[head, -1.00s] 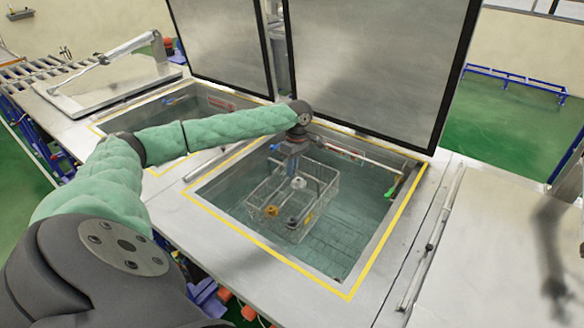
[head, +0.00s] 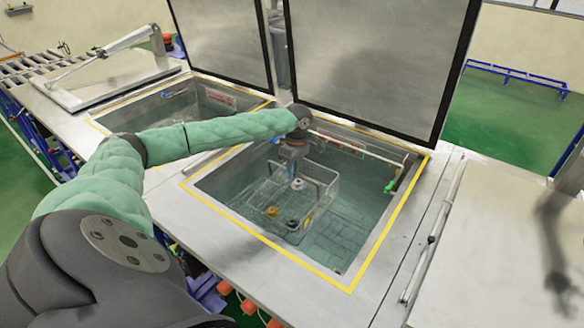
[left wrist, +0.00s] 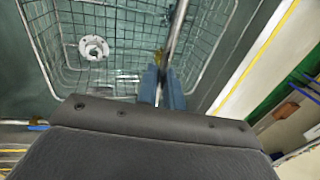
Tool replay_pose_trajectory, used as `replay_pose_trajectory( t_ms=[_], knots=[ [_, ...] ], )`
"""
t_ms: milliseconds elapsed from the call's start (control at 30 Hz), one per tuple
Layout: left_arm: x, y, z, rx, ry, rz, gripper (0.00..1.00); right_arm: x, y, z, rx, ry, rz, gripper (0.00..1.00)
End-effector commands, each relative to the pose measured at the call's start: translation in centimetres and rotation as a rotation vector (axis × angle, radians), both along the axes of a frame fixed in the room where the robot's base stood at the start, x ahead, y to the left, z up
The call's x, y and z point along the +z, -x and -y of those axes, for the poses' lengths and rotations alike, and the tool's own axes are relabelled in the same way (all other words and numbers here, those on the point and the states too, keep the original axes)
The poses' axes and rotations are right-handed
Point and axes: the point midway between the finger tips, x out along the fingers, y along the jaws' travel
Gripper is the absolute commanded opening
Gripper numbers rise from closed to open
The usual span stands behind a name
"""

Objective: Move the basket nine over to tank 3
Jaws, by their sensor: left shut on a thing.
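The wire basket (head: 316,205) is in the open tank (head: 355,235) with the yellow border, in the middle of the head view. It holds a few small parts, one yellow (head: 271,212) and one pale ring-shaped part (left wrist: 93,47). My left gripper (head: 295,170) reaches down into the tank. In the left wrist view its blue fingers (left wrist: 160,88) are shut on a metal bar of the basket. How deep the basket sits in the water is hard to tell. My right gripper is not in view.
A second open tank (head: 150,113) lies to the left, with its lid (head: 225,40) raised. The lid (head: 375,60) behind the basket's tank also stands up. A closed lid (head: 490,235) is at the right. A roller conveyor (head: 40,68) is at the far left.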

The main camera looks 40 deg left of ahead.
Motion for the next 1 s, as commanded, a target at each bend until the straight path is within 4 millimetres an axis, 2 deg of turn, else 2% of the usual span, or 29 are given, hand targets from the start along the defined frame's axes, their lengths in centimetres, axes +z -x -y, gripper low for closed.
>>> replay_pose_trajectory(
  t_ms=[367,1000],
  knots=[
    [-1.8,-0.1,0.0,0.001,0.0,0.002,0.0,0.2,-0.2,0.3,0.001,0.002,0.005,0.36],
    [-5.2,-0.1,0.0,0.001,0.0,0.002,0.0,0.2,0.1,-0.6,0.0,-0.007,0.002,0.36]
  ],
)
